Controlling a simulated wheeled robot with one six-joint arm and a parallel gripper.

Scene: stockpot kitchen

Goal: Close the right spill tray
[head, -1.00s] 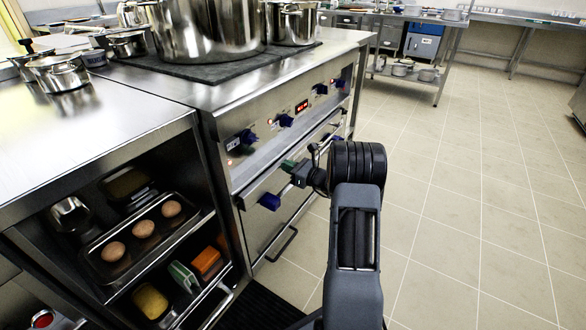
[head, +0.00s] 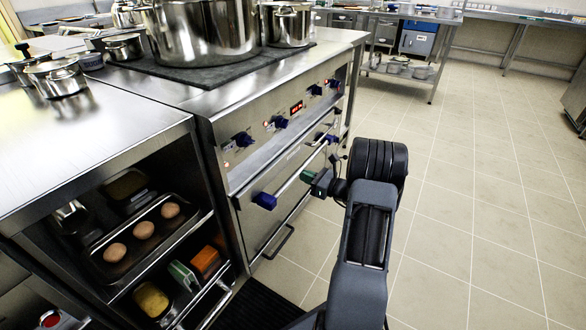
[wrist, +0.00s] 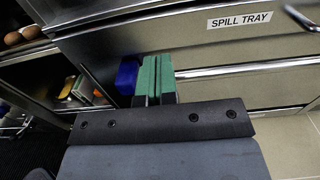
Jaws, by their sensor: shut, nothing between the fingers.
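A steel front panel labelled SPILL TRAY (wrist: 239,19) fills the upper right of the wrist view. Only one such label can be read, and I cannot tell whether it is the right tray or how far it stands out. A long bar handle (wrist: 245,70) runs below it, with a blue end piece (wrist: 127,75) at its left. This blue piece also shows in the head view (head: 265,200). My gripper (head: 312,179) is shut and empty in front of the stove. Its green fingers (wrist: 154,76) appear just right of the blue piece; contact cannot be told.
The stove top (head: 220,75) carries large steel pots (head: 205,30). Blue knobs (head: 243,139) line its front. An open shelf unit (head: 205,185) at left holds a tray with eggs (head: 143,230) and boxes. The tiled floor (head: 480,200) at right is clear.

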